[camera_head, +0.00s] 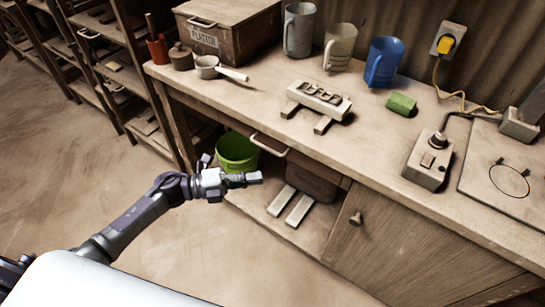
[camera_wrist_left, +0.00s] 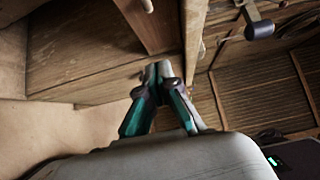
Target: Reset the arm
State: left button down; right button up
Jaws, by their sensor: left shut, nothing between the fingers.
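My left gripper (camera_head: 247,179) is stretched out in front of the workbench (camera_head: 225,103), below the level of its top. Its fingers are together with nothing between them. They also show shut and empty in the left wrist view (camera_wrist_left: 163,72), with wooden furniture panels behind them. In the head view the gripper overlaps the lower part of a green bucket (camera_head: 236,150) on the open lower shelf; whether they touch cannot be told. My right gripper is in neither view.
Shelving (camera_head: 110,75) stands left. Floor at lower left is clear.

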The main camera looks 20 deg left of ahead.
pick_arm(q)
jog(key=a+f+n+t+y+p, duration=0.25)
jog(key=a+f+n+y, duration=0.2)
jog(key=f+n, duration=0.4)
jog(key=a+f+n+t+y+p, duration=0.1)
jog(key=a+f+n+t+y, duration=0.25)
jog(key=f+n+y, duration=0.5)
jog(key=s+a+f+n+g+y, duration=0.1)
jog(key=s+a+f+n+g, duration=0.2)
jog(key=s+f, duration=0.7)
jog(key=s+d+f+n+g+p, duration=0.1)
jog(key=s+f+n+g, duration=0.2)
jog(key=s, duration=0.7)
jog(key=s+d+f+n+g+y, duration=0.1)
jog(key=s+d+f+n+g, duration=0.1)
jog(key=s+f, duration=0.4)
jog(key=s+d+f+n+g+y+p, duration=0.1)
jog(key=s+f+n+g, duration=0.2)
jog(key=s, duration=1.1)
notch_tip(320, 180, down, 2)
jog(key=shift+s+d+f+n+g+p, duration=0.15)
jog(key=shift+d+n+g+p, duration=0.2)
jog(key=shift+g, duration=0.45)
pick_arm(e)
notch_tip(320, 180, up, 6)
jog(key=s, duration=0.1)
